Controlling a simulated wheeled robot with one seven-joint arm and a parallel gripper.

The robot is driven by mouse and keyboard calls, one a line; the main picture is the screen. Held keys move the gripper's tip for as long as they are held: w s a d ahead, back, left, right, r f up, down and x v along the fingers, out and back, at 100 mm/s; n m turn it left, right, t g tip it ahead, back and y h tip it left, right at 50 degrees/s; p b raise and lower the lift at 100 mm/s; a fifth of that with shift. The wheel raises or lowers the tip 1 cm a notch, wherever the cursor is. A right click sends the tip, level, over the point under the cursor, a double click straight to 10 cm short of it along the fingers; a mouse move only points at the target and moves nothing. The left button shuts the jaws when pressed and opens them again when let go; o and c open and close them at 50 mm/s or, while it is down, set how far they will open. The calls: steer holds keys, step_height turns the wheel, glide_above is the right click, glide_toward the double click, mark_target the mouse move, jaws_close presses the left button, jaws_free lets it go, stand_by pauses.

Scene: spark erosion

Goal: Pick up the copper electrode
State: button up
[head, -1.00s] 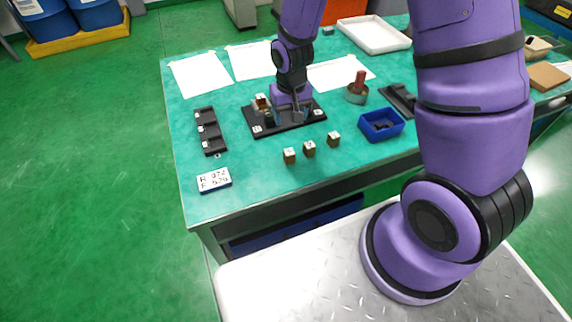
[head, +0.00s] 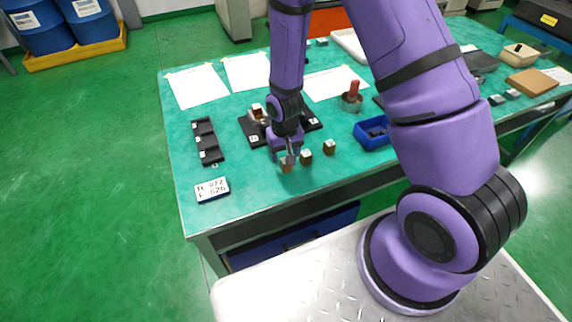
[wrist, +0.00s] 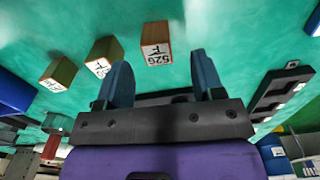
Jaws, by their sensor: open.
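Three small labelled metal blocks stand in a row on the teal table, in front of my arm. The leftmost in the head view is a reddish-brown, copper-coloured block (head: 287,168); in the wrist view this copper block (wrist: 155,33) carries a white label that seems to read "526 F". The middle block (head: 306,158) and right block (head: 330,147) look more yellow-brown in the wrist view. My gripper (head: 288,157) is over the leftmost block. In the wrist view my gripper (wrist: 161,68) is open and empty, with the copper block ahead of the gap between its fingers.
A black fixture plate (head: 254,139) lies behind my gripper. A black slotted tray (head: 207,142) and a white number card (head: 212,189) are at left. A blue bin (head: 373,137) and a round tin (head: 352,103) with a red-handled item are at right.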

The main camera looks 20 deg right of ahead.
steer(key=shift+s+d+f, duration=0.1)
steer(key=shift+f, duration=1.9)
jaws_close()
